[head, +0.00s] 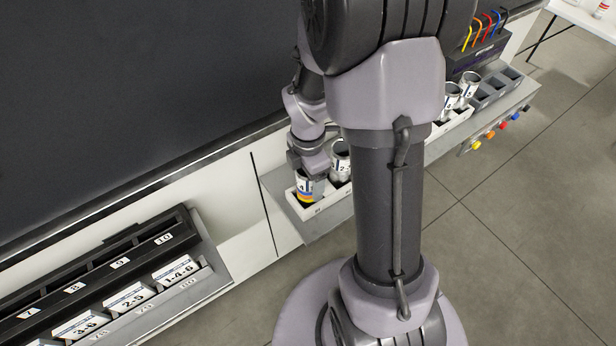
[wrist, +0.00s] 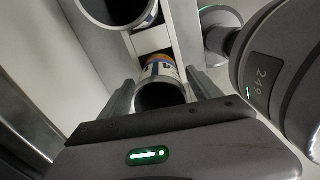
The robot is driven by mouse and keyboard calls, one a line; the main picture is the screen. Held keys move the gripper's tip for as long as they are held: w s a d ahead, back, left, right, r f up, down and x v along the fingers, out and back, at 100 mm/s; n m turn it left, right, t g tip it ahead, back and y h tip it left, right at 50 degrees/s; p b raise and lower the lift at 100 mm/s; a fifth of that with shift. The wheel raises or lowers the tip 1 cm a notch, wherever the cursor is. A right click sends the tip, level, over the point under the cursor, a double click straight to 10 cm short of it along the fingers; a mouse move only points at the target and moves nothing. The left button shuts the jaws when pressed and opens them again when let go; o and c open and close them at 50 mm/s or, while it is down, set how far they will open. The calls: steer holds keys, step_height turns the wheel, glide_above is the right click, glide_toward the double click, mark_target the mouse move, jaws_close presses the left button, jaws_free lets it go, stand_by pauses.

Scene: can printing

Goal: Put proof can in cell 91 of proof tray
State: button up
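The proof can (head: 305,187), white with blue and yellow print, is upright at the near left end of the white proof tray (head: 325,204). My gripper (head: 308,174) is over it from above. In the wrist view the can (wrist: 162,72) sits between the two fingers of my gripper (wrist: 160,78), which appear to touch its sides near the open rim. Its lower part is at the tray's end cell; whether it rests on the cell floor is hidden. The cell number is too small to read surely.
Another printed can (head: 341,160) stands close behind in the tray; a can's open end (wrist: 118,8) is near in the wrist view. More cans (head: 468,84) stand farther right. A rack of numbered boxes (head: 128,298) is at lower left. My arm column hides the middle.

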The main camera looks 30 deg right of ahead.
step_height(320, 180, up, 12)
steer(key=p, duration=0.4)
steer(key=shift+r+p, duration=0.1)
steer(key=shift+p, duration=0.25)
steer(key=s+a+r+m+t+y, duration=0.1)
steer(key=s+a+r+m+t, duration=0.2)
steer(key=m, duration=0.8)
steer(key=s+a+r+m+t+y, duration=0.1)
steer(key=s+a+r+m+t, duration=0.1)
steer(key=s+a+r+m, duration=0.6)
steer(key=a+r+m, duration=0.2)
steer(key=a+r, duration=0.1)
steer(key=r, duration=0.1)
steer(key=shift+s+a+m+t, duration=0.15)
steer(key=shift+a+m+t, duration=0.15)
steer(key=shift+m+t, duration=0.1)
